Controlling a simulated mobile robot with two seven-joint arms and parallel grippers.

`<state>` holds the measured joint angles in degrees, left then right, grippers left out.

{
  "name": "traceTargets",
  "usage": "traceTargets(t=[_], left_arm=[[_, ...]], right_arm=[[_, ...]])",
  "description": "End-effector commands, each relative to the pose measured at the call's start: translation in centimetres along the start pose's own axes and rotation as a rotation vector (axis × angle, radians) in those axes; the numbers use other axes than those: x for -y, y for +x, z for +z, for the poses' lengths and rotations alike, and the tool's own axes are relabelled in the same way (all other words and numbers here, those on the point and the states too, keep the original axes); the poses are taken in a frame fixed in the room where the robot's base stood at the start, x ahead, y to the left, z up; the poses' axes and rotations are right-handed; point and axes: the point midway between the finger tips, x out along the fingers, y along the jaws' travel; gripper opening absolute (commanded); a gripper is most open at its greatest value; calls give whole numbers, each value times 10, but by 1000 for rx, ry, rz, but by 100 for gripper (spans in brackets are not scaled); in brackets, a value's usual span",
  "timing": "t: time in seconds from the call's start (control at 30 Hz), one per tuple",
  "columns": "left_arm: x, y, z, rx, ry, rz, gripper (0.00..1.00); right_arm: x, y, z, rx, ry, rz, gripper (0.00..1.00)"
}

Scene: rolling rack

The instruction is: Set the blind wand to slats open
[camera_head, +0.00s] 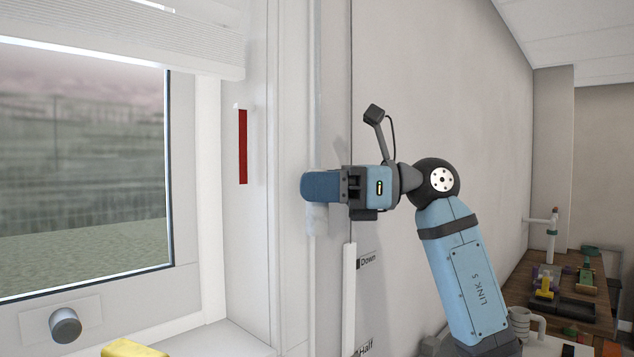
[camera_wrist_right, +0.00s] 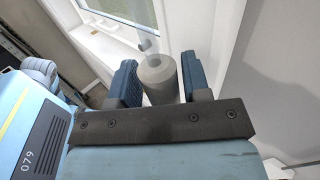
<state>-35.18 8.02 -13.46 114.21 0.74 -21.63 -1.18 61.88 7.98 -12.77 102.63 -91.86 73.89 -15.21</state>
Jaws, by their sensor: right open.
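The blind wand (camera_head: 315,90) is a thin pale vertical rod on the wall right of the window. A thicker grey grip shows just below my gripper in the head view. In the right wrist view the wand's round grey end (camera_wrist_right: 157,76) lies between the two blue fingers. My right gripper (camera_head: 322,186) is open around the wand; it also shows in the right wrist view (camera_wrist_right: 159,64). A gap shows at the right finger; contact at the left finger cannot be told. The white blind (camera_head: 120,62) is gathered at the window's top. My left gripper is out of view.
A white strip (camera_head: 349,300) labelled "Down" and "Half" is on the wall below my gripper. A red strip (camera_head: 242,147) is on the window frame. A grey knob (camera_head: 65,325) sits under the window. A cluttered wooden table (camera_head: 515,290) stands at the right.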

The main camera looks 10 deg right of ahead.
Motion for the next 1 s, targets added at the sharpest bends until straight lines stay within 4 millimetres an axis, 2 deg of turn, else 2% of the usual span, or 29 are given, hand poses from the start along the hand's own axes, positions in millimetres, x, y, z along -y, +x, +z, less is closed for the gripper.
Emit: traceTargets(t=[0.13,0.3,0.33,0.47,0.7,0.8,1.0], left_arm=[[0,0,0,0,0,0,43],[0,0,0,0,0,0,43],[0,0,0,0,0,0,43],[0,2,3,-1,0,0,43],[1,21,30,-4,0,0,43],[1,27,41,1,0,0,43],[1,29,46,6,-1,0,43]], right_arm=[[0,0,0,0,0,0,41],[0,0,0,0,0,0,2],[0,0,0,0,0,0,0],[0,0,-5,-1,1,0,0],[0,-1,-49,-4,1,-1,0],[0,-1,-62,-3,0,-1,0],[0,0,-69,-2,1,2,0]])
